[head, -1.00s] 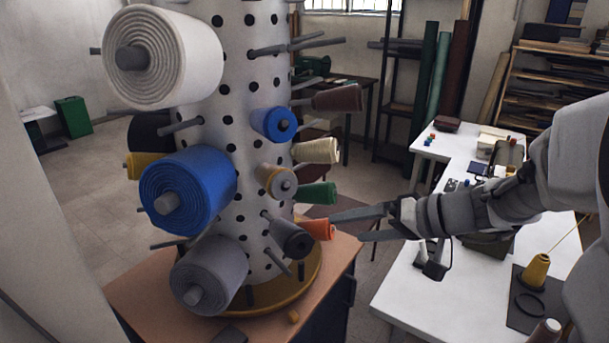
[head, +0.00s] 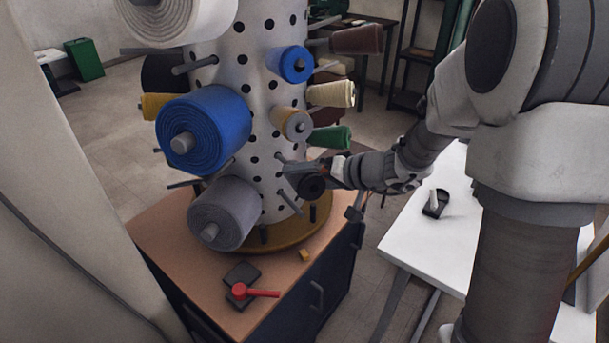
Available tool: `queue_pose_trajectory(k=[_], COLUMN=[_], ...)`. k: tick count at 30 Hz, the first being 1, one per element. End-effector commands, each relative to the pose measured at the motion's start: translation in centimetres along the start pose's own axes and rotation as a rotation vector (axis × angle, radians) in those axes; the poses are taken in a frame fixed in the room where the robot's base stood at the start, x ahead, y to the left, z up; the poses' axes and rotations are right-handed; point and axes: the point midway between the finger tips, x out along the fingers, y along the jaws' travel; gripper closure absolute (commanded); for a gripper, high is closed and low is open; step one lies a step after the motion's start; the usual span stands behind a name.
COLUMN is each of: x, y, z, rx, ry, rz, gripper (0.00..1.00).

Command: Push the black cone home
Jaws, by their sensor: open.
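The black cone (head: 304,184) sits low on the right side of the pegged white column (head: 255,110), its dark round end facing me. A peg tip shows just left of it. My gripper (head: 331,170) has come in from the right and is at the black cone's right side, close behind it in the picture. The cone partly hides the fingers, so I cannot tell whether they touch it. The gripper is open, with nothing seen in it.
Grey (head: 222,215) and blue (head: 203,130) rolls stick out on the left. Green (head: 330,137), tan (head: 294,124) and cream (head: 332,93) cones sit above the gripper. A red-handled tool (head: 252,291) lies on the brown cabinet top (head: 185,255). A white table (head: 430,245) stands right.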

Motion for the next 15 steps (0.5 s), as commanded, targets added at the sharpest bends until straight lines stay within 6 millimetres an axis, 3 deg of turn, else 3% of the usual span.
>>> queue_pose_trajectory(k=[12, 15], x=[0.95, 0.94], y=[-0.04, -0.04], z=[0.06, 0.06], rx=[0.000, 0.000], ry=[-0.001, -0.001], rz=[-0.001, -0.001], gripper=[0.00, 0.16])
